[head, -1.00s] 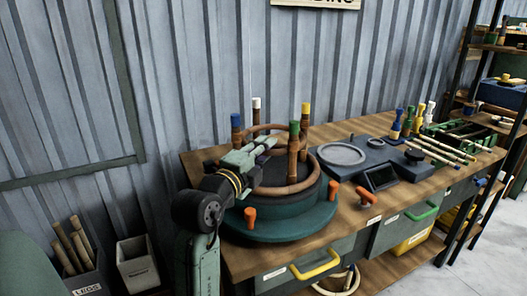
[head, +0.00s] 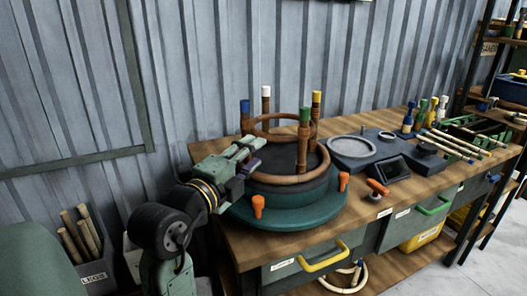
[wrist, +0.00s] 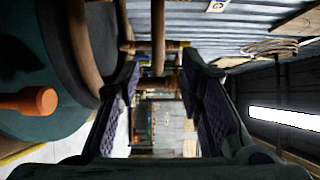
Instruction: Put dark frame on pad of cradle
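The dark frame (head: 290,180) is made of brown rings and upright posts with blue, white, yellow and green tips. It stands on the round teal cradle (head: 290,216), its lower ring around the dark pad (head: 268,161). Exact contact with the pad cannot be told. My gripper (head: 252,163) is at the left side of the cradle, close to the lower ring. In the wrist view my gripper (wrist: 157,88) has its purple-padded fingers apart with nothing clearly held. The frame's brown ring (wrist: 84,50) shows there at upper left, and a post shows beyond the fingertips.
Orange knobs (head: 258,205) stick up at the cradle's rim. A dark blue fixture (head: 385,150) with a grey ring and a small screen stands to the right. An orange-handled tool (head: 378,188) lies on the bench.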

